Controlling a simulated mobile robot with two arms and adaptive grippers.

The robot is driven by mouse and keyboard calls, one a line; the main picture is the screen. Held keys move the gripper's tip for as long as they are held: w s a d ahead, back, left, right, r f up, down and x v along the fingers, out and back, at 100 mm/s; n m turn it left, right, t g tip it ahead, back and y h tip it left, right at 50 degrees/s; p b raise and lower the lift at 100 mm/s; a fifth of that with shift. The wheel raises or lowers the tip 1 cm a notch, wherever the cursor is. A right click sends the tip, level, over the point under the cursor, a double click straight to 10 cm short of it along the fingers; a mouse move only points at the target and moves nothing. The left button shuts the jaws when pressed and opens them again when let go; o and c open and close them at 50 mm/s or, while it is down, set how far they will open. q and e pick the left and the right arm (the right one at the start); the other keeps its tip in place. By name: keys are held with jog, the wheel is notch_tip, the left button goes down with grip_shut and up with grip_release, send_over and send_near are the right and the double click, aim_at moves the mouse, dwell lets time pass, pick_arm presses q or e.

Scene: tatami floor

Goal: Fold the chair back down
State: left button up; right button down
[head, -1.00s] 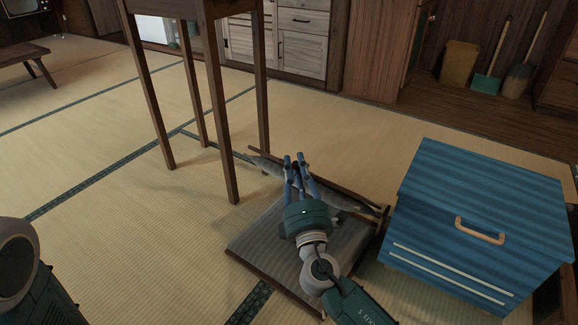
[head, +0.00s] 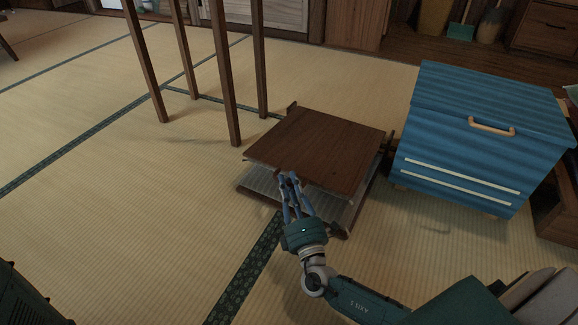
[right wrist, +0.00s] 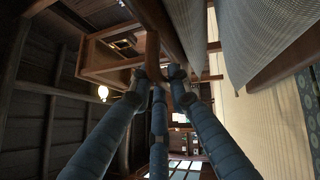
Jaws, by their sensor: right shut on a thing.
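The floor chair lies low on the tatami. Its brown wooden back (head: 322,148) is tilted down over the grey striped seat (head: 262,183), with a gap left between them at the near edge. My right gripper (head: 289,178) is shut on the near edge of the chair back. In the right wrist view, the fingers of the right gripper (right wrist: 157,76) close around a wooden edge, with striped fabric (right wrist: 265,35) alongside. The hinge side is mostly hidden under the back. My left gripper is out of view; only part of my left arm shows at the bottom left.
A blue chest (head: 485,140) with a wooden handle stands close to the chair's right side. A tall, thin-legged wooden table (head: 226,85) stands behind and left of the chair. The tatami (head: 130,220) to the left and front is clear.

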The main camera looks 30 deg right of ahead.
jog(key=f, duration=0.4)
jog(key=shift+s+a, duration=0.1)
jog(key=shift+a, duration=0.1)
jog(key=shift+f, duration=0.15)
jog(key=c, duration=1.6)
grip_release()
jog(key=shift+f, duration=0.1)
jog(key=shift+a, duration=0.1)
jog(key=r, duration=1.1)
jog(key=shift+d+r, duration=0.15)
jog(key=shift+d, duration=0.1)
jog(key=shift+s+d+f, duration=0.4)
jog(key=shift+s+f, duration=1)
jog(key=shift+s, duration=0.05)
jog(key=shift+s+d+f, duration=0.35)
jog(key=shift+s+f, duration=1.1)
jog(key=shift+s, duration=0.05)
jog(key=shift+s+d+f, duration=0.4)
jog(key=shift+s+f, duration=1)
jog(key=shift+s, duration=0.05)
